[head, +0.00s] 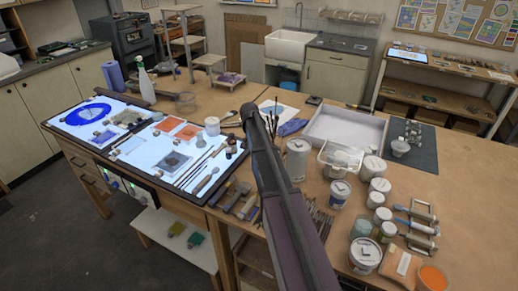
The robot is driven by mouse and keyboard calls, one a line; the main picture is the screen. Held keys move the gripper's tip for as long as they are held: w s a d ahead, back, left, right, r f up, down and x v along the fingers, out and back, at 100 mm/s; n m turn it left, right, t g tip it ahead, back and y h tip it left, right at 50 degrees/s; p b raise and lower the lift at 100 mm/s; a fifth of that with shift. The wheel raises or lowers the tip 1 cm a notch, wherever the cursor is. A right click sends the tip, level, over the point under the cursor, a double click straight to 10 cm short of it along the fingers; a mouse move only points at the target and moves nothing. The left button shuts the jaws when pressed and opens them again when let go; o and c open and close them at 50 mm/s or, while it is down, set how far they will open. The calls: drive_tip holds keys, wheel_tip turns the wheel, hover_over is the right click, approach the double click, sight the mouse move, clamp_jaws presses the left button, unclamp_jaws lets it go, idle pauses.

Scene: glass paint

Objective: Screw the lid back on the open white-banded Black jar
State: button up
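No jar can be read for certain as the open white-banded Black jar; labels are too small. A small dark jar (232,145) stands at the right edge of the light table, close to my arm. Next to it on the left is a white jar (212,126). Several white lidded jars stand on the right of the bench, among them a tall one (298,158), one with a dark blue label (340,194) and a large one in front (365,255). No loose lid can be made out. My dark arm crosses the middle of the view; my gripper cannot be seen.
The lit light table (120,145) holds glass pieces and brushes. Tools (240,200) lie along the front. Bare bench shows at far right.

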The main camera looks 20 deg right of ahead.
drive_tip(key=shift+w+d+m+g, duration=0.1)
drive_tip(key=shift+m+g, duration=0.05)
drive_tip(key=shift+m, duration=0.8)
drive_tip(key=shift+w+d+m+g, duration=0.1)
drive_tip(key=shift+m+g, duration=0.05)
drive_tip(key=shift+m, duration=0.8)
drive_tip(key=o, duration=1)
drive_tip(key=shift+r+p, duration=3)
